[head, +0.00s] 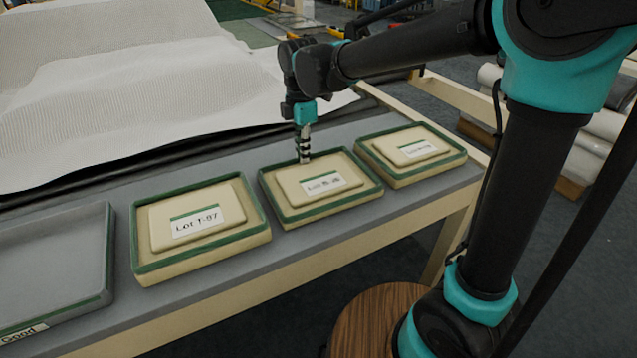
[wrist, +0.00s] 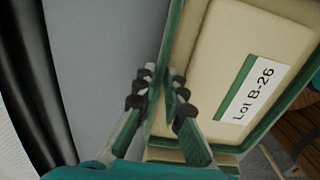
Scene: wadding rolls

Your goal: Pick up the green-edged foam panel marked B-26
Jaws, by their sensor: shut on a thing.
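The green-edged foam panel marked Lot B-26 (head: 345,199) lies in the middle of the row on the grey table, a cream slab with a raised centre and a white label. It appears to rest on the table. In the wrist view the panel (wrist: 218,45) fills the right side, its "Lot B-26" label readable. My gripper (head: 304,157) points down at its far edge. In the wrist view my gripper (wrist: 163,80) has one finger on each side of the green rim and is shut on it. The rim's gripped stretch is partly hidden by the fingers.
A grey tray marked Good (head: 50,255) is at far left. White wadding (head: 120,90) lies behind.

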